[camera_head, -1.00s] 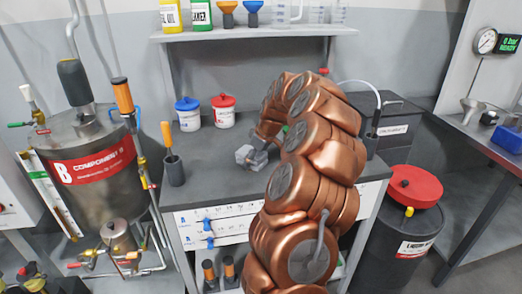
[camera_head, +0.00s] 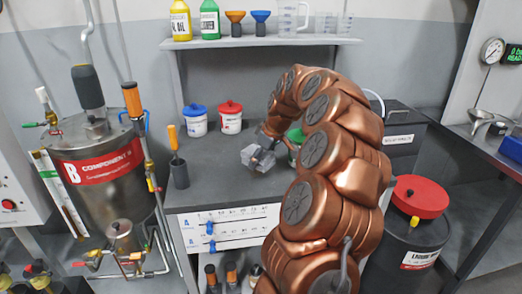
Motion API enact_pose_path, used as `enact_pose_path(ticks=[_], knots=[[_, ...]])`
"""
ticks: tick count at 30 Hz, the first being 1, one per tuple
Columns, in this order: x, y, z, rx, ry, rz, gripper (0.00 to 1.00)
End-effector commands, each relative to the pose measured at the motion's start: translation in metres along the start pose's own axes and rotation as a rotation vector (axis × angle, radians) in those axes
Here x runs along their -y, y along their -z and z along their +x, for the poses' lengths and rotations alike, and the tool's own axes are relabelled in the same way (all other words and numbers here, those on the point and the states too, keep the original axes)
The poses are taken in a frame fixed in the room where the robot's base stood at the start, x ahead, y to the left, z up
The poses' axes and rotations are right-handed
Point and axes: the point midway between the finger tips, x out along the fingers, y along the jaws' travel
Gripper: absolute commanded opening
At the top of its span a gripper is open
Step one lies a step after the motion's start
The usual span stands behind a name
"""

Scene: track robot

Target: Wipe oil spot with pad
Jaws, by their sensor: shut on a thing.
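My copper-coloured arm arches over the grey workbench (camera_head: 228,185), and its end hangs near the bench's middle. My gripper (camera_head: 262,152) is shut on a small grey, angular thing (camera_head: 257,158), which looks like the pad. The fingers and the pad are small and hard to tell apart. I cannot tell whether the pad touches the bench top or hangs just above it. I do not make out an oil spot; it may be under the pad or behind my arm.
Blue-lidded (camera_head: 195,122) and red-lidded (camera_head: 230,120) pots stand at the bench's back. A green pot (camera_head: 295,140) is partly hidden by my arm. A grey holder with an orange-handled tool (camera_head: 179,170) stands at the left. A red-topped drum (camera_head: 415,225) is right of the bench.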

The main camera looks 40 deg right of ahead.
Motion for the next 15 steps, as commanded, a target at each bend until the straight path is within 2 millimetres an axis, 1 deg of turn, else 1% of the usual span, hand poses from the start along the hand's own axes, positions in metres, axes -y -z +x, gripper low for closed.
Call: enact_pose_path(ticks=[1, 7, 11, 15], knots=[[0.000, 0.003, -0.005, -0.002, -0.002, -0.001, 0.35], [0.000, 0.010, -0.021, -0.001, 0.000, -0.002, 0.35], [0.001, 0.012, -0.026, -0.001, 0.000, -0.002, 0.35], [0.001, 0.012, -0.026, -0.001, 0.001, -0.002, 0.35]])
